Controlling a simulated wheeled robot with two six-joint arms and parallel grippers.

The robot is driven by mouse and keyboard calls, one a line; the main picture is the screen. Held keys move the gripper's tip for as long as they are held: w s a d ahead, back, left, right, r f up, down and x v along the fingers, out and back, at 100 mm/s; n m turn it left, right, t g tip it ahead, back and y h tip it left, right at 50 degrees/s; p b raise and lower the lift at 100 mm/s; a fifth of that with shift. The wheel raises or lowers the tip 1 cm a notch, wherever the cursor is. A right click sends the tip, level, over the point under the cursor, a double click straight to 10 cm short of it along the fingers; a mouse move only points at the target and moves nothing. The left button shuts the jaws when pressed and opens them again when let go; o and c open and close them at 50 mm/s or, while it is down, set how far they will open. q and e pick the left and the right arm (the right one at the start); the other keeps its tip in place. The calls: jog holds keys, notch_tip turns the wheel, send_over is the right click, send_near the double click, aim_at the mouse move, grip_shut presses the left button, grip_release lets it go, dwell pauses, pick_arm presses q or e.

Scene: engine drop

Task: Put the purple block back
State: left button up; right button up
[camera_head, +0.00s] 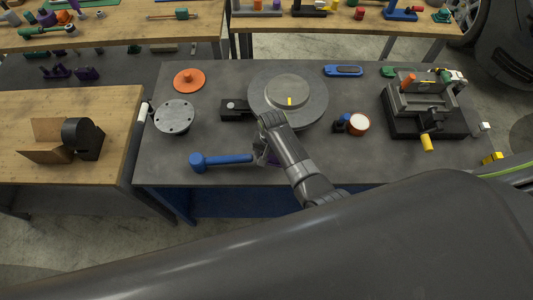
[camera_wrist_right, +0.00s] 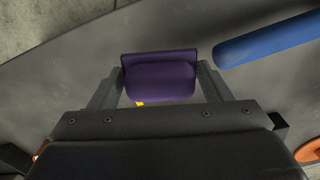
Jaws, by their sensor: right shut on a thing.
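The purple block (camera_wrist_right: 160,75) sits between the two fingers of my right gripper (camera_head: 264,152) in the right wrist view, with a finger against each side. In the head view only a sliver of purple shows by the gripper, close to the front edge of the grey table (camera_head: 215,133). The gripper and arm hide the rest. I cannot tell whether the block touches the tabletop. My left gripper is not in view.
A blue hammer-like tool (camera_head: 228,160) lies just left of my right gripper. A round grey turntable (camera_head: 315,104) with a yellow mark is behind it. A grey flanged disc (camera_head: 174,117), an orange disc (camera_head: 189,80) and a vise (camera_head: 422,100) stand further off.

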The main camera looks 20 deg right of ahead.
aim_at(272, 164)
jog(key=shift+f, duration=0.4)
jog(key=shift+s, duration=0.25)
jog(key=shift+s+f+b, duration=0.4)
jog(key=shift+f+b, duration=0.1)
jog(key=shift+b, duration=0.3)
notch_tip(272, 164, down, 2)
jog(key=shift+w+f+b, duration=0.15)
jog(key=shift+b, duration=0.75)
jog(key=shift+w+f, duration=0.2)
jog(key=shift+d, duration=0.1)
jog(key=shift+s+r, duration=0.1)
jog(key=shift+r, duration=0.05)
jog(key=shift+f, duration=0.2)
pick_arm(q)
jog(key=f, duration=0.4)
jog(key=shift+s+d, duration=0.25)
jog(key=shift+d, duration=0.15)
pick_arm(e)
jog(key=o, duration=0.9)
